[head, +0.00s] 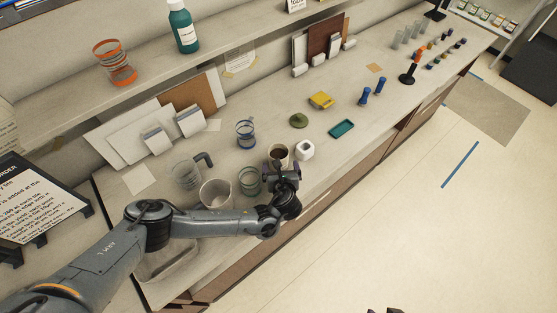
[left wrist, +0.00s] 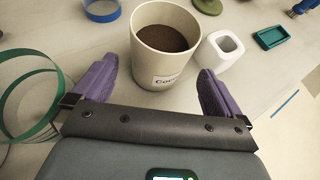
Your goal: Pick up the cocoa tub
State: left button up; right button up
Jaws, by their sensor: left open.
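In the left wrist view the cocoa tub (left wrist: 160,62) stands upright on the counter just ahead of my left gripper (left wrist: 158,85). In the head view the cocoa tub (head: 279,153) is partly hidden behind my left gripper (head: 283,172). My left gripper is open, its purple fingers low on either side of the tub's near side, with a gap to each.
A white square-topped container (left wrist: 222,50) stands close to the tub's right. A blue-banded glass (head: 245,133), a green lid (head: 299,120) and a teal tray (head: 341,129) are behind.

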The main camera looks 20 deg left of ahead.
pick_arm(q)
jog(key=shift+x, duration=2.2)
jog(key=shift+s+a+f, duration=0.1)
jog(key=shift+s, duration=0.05)
jog(key=shift+c, duration=0.3)
jog(key=c, duration=1.1)
